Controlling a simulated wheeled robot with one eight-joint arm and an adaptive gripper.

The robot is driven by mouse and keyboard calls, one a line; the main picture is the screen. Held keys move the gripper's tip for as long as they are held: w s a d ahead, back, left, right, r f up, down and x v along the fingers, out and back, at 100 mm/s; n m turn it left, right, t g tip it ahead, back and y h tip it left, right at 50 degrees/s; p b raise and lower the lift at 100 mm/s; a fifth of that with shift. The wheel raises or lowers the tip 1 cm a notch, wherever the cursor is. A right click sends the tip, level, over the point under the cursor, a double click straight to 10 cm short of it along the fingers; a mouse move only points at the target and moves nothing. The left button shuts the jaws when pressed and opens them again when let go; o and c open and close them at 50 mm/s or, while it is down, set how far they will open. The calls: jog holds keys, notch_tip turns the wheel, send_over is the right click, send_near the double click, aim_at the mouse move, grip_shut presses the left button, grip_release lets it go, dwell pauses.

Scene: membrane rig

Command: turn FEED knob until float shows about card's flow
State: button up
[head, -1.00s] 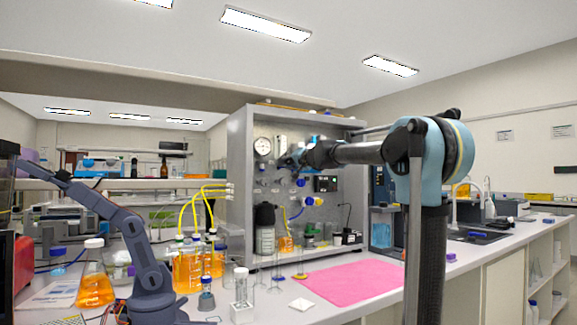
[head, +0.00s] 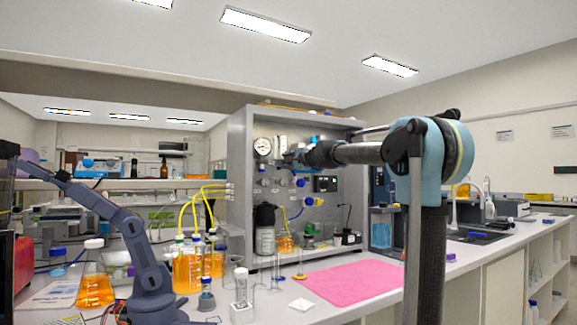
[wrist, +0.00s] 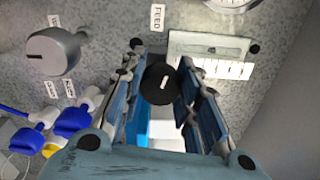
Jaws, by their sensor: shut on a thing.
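The FEED knob (wrist: 160,84) is black and round with a white mark, beside the FEED label (wrist: 157,17) in the wrist view. My gripper (wrist: 161,88) has a finger on either side of it and is shut on it. In the head view my gripper (head: 297,156) is at the rig panel (head: 335,208) and hides the knob. A clear plate with a white scale strip (wrist: 212,68), probably the flow meter, lies right of the knob in the wrist view. I cannot make out its float or reading. I cannot identify the flow card.
A grey knob (wrist: 55,50) and blue fittings (wrist: 72,118) lie left of my gripper. A dial gauge (head: 263,147) is on the panel's upper left. Orange-filled bottles (head: 187,272) and a pink mat (head: 347,281) are on the bench below.

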jog(key=shift+d+f+m, duration=0.1)
jog(key=shift+f+m, duration=0.05)
jog(key=shift+m, duration=0.55)
jog(key=o, duration=1.1)
jog(key=shift+c, duration=0.2)
jog(key=v, duration=1.1)
jog(key=shift+s+d, duration=0.25)
jog(key=shift+s, duration=0.05)
dwell(0.8)
